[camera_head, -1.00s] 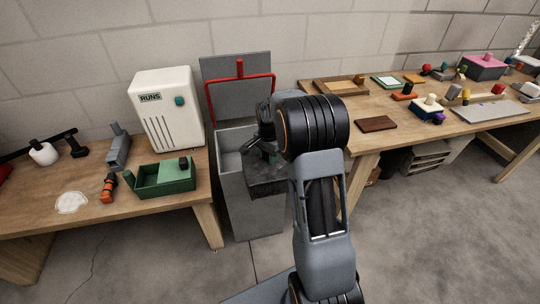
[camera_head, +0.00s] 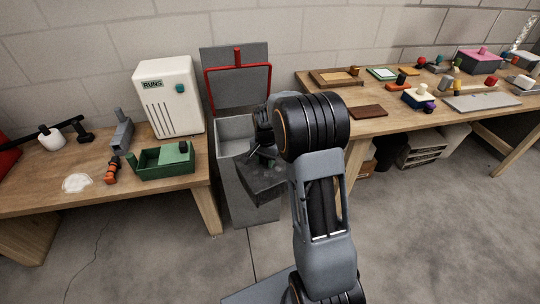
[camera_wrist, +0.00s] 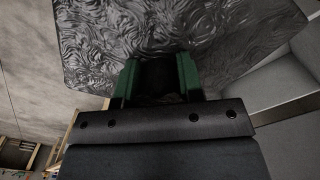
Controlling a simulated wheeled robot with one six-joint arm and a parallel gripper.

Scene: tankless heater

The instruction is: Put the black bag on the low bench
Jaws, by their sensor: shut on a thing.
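The black bag (camera_head: 262,186) is a dark, wrinkled, flat-sided thing held in front of the grey bin. In the wrist view the bag (camera_wrist: 180,28) fills the upper middle, beyond the green fingers. My gripper (camera_head: 262,160) is shut on it; its fingers also show in the wrist view (camera_wrist: 158,78). The bag is off the floor; whether it touches the bin's front I cannot tell. A wooden bench (camera_head: 40,190) stands at the left, and a longer wooden table (camera_head: 440,122) at the right. Which one is the low bench is not marked.
The grey bin (camera_head: 234,190) stands open between the benches, its lid up with a red handle (camera_head: 238,68). The left bench carries a white heater (camera_head: 168,98), a green tray (camera_head: 163,160) and tools. Its front left is mostly bare. Several small things sit on the right table.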

